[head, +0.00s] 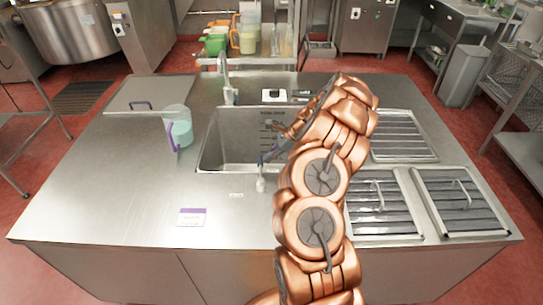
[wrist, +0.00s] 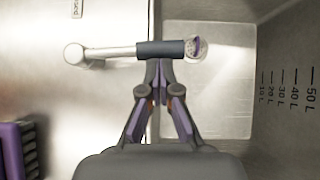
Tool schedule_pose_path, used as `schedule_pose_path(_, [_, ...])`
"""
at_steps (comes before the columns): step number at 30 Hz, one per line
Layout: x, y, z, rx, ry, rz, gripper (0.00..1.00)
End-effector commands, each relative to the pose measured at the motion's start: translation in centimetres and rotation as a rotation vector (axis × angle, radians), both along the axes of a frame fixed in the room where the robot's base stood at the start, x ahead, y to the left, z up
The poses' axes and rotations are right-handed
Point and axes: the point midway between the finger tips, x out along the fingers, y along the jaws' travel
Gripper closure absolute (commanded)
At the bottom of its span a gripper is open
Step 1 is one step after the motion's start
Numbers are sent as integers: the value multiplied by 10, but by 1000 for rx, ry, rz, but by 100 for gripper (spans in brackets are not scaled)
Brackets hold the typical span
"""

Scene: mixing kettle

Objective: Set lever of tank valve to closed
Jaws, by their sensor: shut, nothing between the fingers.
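The tank valve lever shows in the wrist view as a metal rod with a dark grey sleeve (wrist: 160,48). It lies nearly level across the picture, from a round metal knob on the steel top at left to a round end with a purple mark over the tank at right. My gripper (wrist: 159,64) is shut and empty, its tips right at the sleeve's lower edge; I cannot tell whether they touch. In the head view the lever (head: 268,156) is at the near rim of the sunken tank (head: 222,148), partly hidden by my arm.
A clear jug (head: 178,118) with a purple handle stands left of the tank. A purple-and-white card (head: 192,217) lies near the front. A tap (head: 227,85) stands behind the tank. Ribbed panels with handles (head: 460,200) lie at right. The counter's left front is mostly clear.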

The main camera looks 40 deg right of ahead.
Motion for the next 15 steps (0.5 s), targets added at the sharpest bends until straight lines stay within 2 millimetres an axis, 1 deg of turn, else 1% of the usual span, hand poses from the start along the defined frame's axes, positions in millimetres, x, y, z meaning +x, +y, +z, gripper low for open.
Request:
schedule_pose_path(7, [1,0,-1,-2,-1,12,100])
schedule_pose_path(15, [6,6,-1,0,0,62,100])
